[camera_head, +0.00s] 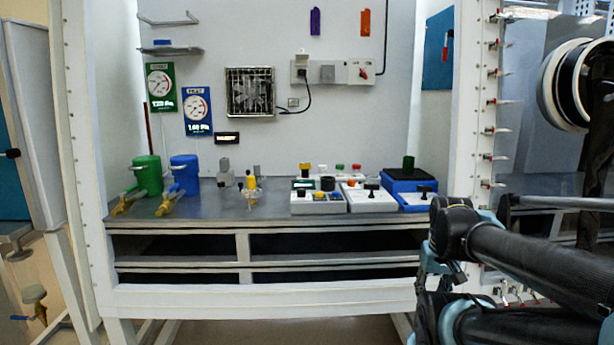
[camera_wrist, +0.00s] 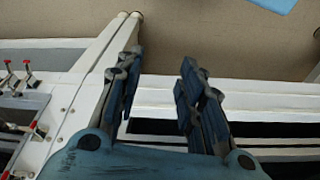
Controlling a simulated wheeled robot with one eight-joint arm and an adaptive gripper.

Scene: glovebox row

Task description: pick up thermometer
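I cannot pick out a thermometer with certainty. A thin upright item with a red upper part (camera_head: 445,45) shows against a blue panel (camera_head: 434,58) on the right inner wall of the glovebox. A thin dark red rod (camera_head: 149,128) stands behind the green container at the left; both are too small to identify. My gripper (camera_wrist: 160,62) is open, its two fingers apart with nothing between them. In the wrist view it is over the white frame and the floor, away from the worktop items. In the head view my arm is at the lower right, outside the glovebox.
A white post (camera_head: 467,110) with red-tipped fittings stands at the right.

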